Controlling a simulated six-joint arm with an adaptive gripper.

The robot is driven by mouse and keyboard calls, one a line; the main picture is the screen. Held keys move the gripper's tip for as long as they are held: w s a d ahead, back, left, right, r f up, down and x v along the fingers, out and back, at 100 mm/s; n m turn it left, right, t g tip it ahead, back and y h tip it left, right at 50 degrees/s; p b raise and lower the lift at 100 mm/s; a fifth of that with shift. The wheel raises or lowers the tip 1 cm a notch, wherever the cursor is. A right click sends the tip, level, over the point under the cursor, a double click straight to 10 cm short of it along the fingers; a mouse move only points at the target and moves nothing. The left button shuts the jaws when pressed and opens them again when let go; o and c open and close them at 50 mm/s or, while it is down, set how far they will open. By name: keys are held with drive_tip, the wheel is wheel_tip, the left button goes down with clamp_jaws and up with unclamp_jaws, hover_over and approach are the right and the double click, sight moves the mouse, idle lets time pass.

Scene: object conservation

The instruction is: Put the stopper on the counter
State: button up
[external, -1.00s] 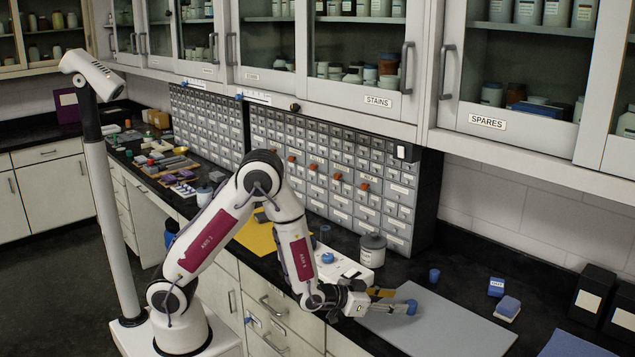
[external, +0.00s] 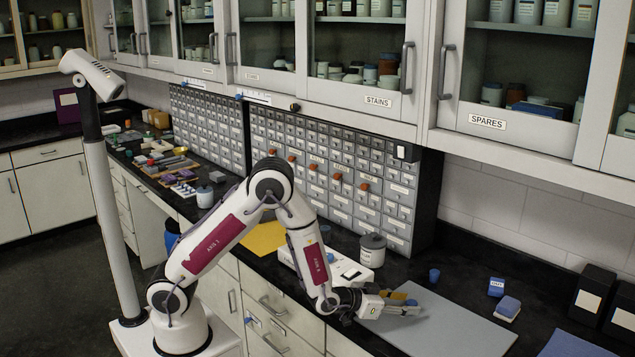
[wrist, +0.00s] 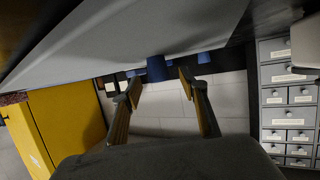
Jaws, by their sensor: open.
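A small blue stopper (external: 411,302) shows just behind my gripper's fingertips, at the grey mat (external: 455,325) on the dark counter (external: 465,280). In the wrist view a blue stopper-like piece (wrist: 157,68) is just beyond the fingertips against the grey mat (wrist: 150,30). My gripper (external: 412,308) is low over the mat's left end, its fingers reaching right. In the wrist view my gripper (wrist: 158,85) is open with nothing clasped between its fingers. The fingers partly hide the stopper's base in the external view, so its contact with the surface is unclear.
Another blue piece (external: 434,275) stands behind the mat. A lidded grey jar (external: 372,250) and a white device (external: 350,273) stand left of it. Blue blocks (external: 507,307) and (external: 496,287) lie to the right. The mat's right part is clear.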

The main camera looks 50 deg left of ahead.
sight(412, 303)
drive_tip(key=shift+x, duration=1.3)
drive_tip(key=shift+d, duration=0.1)
drive_tip(key=c, duration=1.2)
drive_tip(key=shift+o, duration=0.2)
drive_tip(key=shift+r, duration=0.1)
drive_tip(key=shift+r, duration=4.9)
